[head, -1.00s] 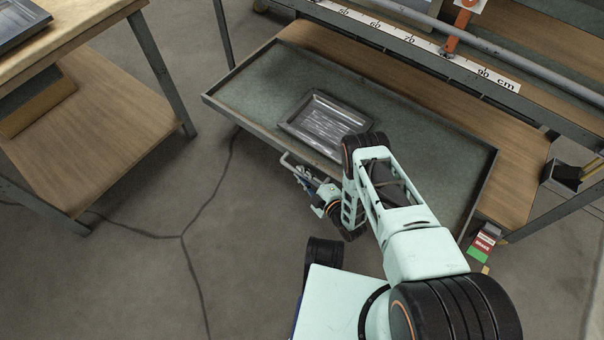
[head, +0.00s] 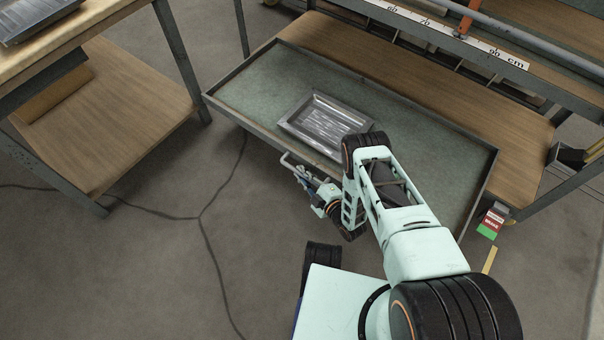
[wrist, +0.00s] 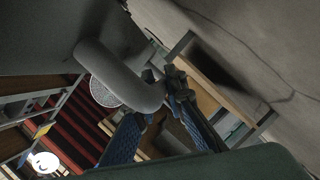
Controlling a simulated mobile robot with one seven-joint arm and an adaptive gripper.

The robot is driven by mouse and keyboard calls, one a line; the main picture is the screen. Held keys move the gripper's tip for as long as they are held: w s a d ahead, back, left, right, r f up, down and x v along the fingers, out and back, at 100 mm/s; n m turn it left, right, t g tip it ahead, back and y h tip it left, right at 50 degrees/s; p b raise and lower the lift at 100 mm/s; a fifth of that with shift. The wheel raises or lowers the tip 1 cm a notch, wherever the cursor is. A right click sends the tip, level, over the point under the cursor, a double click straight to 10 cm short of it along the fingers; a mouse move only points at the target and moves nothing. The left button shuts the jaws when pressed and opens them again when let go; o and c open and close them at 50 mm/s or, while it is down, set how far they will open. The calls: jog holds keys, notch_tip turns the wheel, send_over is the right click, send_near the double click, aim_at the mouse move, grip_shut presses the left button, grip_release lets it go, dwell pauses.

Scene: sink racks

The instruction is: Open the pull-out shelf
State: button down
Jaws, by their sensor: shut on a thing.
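The pull-out shelf (head: 262,82) is a grey-green tray-like board with a raised metal rim. In the head view it stands well out from the workbench, with a wooden board showing behind it. Its handle (head: 288,160), a grey bent bar, is on the front edge and shows large in the wrist view (wrist: 118,78). My gripper (head: 302,174) is at the front edge, partly hidden by my arm, and shut on the handle. In the wrist view its blue fingers (wrist: 160,88) come together at the handle's bend. The exact contact is hard to see.
A metal tray (head: 325,122) lies on the shelf. A wooden-topped table with a lower shelf (head: 105,115) stands at the left. The bench has a ruler strip (head: 425,24) above the shelf. The floor (head: 150,260) in front is clear apart from cracks.

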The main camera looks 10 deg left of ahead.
dwell(0.3)
jog(key=c, duration=2)
grip_release()
jog(key=shift+o, duration=0.2)
notch_tip(320, 180, up, 10)
jog(key=shift+r, duration=0.1)
